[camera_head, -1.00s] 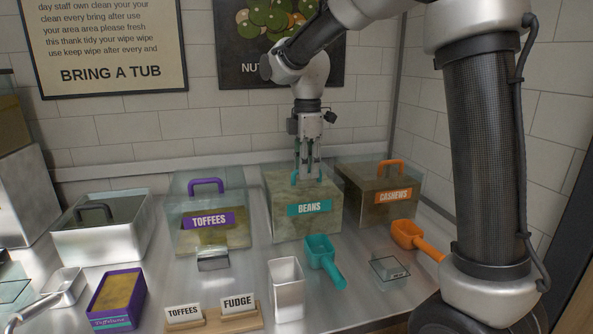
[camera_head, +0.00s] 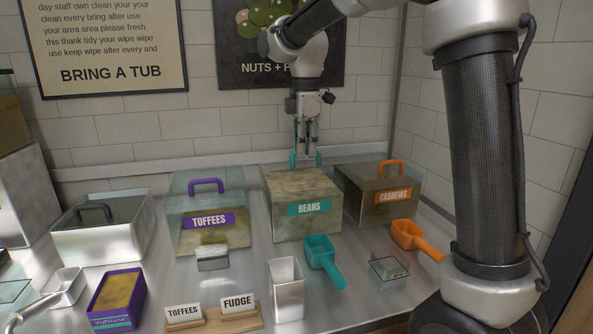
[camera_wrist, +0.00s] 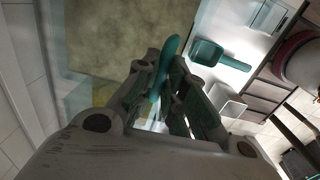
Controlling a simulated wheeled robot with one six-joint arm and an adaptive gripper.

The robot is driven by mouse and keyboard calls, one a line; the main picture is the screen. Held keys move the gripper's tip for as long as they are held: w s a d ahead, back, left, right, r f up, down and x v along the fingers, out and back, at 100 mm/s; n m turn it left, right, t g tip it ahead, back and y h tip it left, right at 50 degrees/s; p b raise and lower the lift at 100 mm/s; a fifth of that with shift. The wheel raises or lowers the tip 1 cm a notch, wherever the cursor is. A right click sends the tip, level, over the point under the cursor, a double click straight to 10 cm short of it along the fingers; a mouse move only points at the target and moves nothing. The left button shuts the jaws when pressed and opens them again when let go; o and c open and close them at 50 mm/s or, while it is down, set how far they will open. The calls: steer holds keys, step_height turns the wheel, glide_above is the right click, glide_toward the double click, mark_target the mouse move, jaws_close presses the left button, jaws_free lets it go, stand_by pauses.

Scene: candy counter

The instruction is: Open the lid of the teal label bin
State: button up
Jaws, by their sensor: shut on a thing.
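The bin with the teal BEANS label (camera_head: 309,208) stands at the back middle of the counter, full of a mottled tan fill. Its teal handle (camera_head: 292,159) is up above the bin's back edge, with my gripper (camera_head: 307,148) over it. In the wrist view my gripper (camera_wrist: 175,100) is shut on the teal handle (camera_wrist: 163,66), which lies between the fingers. The clear lid is hard to make out. The handle's height and the uncovered look of the fill show it raised, but its exact angle I cannot tell.
The TOFFEES bin (camera_head: 209,222) with a purple handle stands left, the CASHEWS bin (camera_head: 393,197) with an orange handle close right. In front lie a teal scoop (camera_head: 322,258), an orange scoop (camera_head: 408,236) and a metal tub (camera_head: 286,290). A tiled wall (camera_head: 230,140) is close behind.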

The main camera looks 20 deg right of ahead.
steer(key=shift+c, duration=0.2)
steer(key=shift+w+r, duration=0.65)
steer(key=shift+r, duration=0.35)
steer(key=shift+w+r, duration=0.65)
steer(key=shift+r, duration=0.35)
steer(key=shift+w+r, duration=1.75)
steer(key=shift+w, duration=0.05)
steer(key=shift+w+r, duration=0.4)
steer(key=shift+w, duration=0.3)
steer(key=shift+w+r, duration=0.4)
steer(key=shift+w, duration=0.3)
steer(key=shift+w+r, duration=0.4)
steer(key=shift+w, duration=0.3)
